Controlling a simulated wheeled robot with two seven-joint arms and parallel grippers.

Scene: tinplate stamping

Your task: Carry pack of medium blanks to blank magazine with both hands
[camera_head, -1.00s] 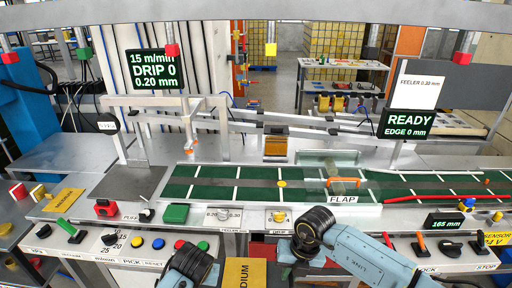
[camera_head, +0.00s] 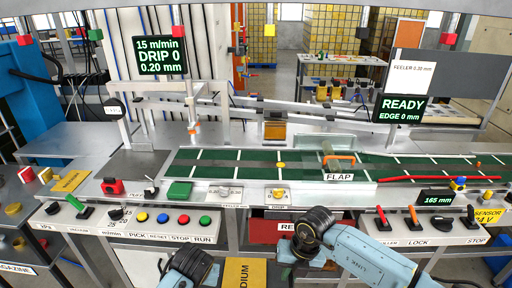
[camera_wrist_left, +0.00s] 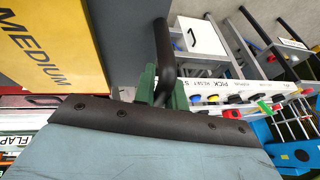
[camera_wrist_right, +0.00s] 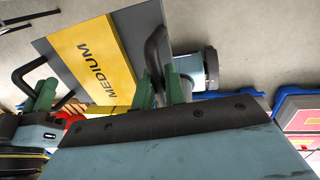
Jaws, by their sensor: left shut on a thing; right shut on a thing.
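The pack of medium blanks (camera_head: 240,272) is a flat grey block with a yellow MEDIUM band, low at the bottom edge of the head view. It also shows in the left wrist view (camera_wrist_left: 60,45) and the right wrist view (camera_wrist_right: 95,62). My left gripper (camera_wrist_left: 160,85) is shut on a black handle at one end. My right gripper (camera_wrist_right: 165,85) is shut on the black handle at the other end. The pack hangs between them above the floor. A label ending in "GAZINE" (camera_head: 17,268) stands at the lower left; the magazine itself is mostly out of view.
The control bench with buttons (camera_head: 165,218) and the green conveyor (camera_head: 235,160) stretch across in front of me. A red bin (camera_head: 295,230) sits under the bench. Side tables with knobs (camera_head: 20,205) stand at the left. Grey floor shows below the pack.

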